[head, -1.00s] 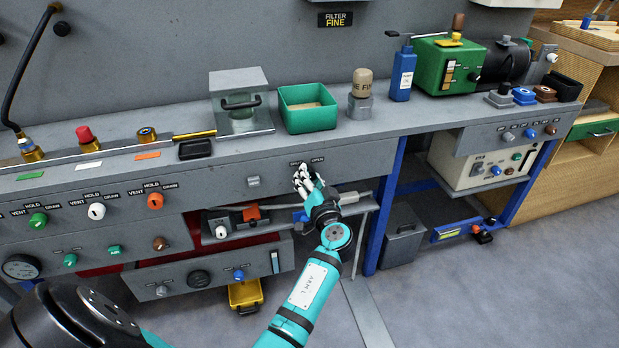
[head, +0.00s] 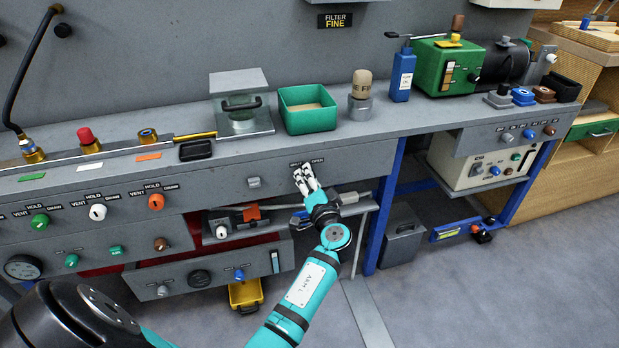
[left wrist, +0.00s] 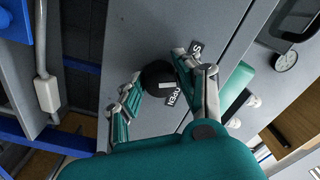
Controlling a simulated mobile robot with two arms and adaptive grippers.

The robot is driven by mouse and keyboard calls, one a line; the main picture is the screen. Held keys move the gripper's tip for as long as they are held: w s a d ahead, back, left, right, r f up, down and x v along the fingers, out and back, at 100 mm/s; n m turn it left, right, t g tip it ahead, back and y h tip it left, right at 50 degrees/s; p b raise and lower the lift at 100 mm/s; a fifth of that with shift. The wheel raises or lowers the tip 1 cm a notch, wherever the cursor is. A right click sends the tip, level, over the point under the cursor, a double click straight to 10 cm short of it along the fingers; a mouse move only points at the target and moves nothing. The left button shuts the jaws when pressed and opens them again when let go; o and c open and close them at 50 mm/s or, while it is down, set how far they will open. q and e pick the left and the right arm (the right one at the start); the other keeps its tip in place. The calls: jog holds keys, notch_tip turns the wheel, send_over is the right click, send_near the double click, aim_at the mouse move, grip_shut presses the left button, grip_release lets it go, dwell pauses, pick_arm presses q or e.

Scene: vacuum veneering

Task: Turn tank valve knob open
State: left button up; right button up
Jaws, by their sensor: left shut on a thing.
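The tank valve knob (left wrist: 158,76) is round and black with a short white mark, on the grey panel in the left wrist view. An OPEN label (left wrist: 174,97) lies at its lower right, and a partly hidden label starting with S (left wrist: 196,47) lies at its upper right. My left gripper (left wrist: 157,92) is shut on the knob, one finger on each side. In the head view my left gripper (head: 307,179) is at the bench front just below the OPEN label (head: 317,161), and its fingers hide the knob. My right gripper is in neither view.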

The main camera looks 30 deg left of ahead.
pick_arm(q)
jog(key=shift+r+m+p, duration=0.15)
jog(key=shift+m+p, duration=3.35)
jog(key=shift+m, duration=3.5)
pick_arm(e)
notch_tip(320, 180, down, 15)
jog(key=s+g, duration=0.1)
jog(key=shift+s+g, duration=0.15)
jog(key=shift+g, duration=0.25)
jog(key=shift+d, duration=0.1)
pick_arm(q)
jog(key=o, duration=1.1)
jog(key=shift+o, duration=0.2)
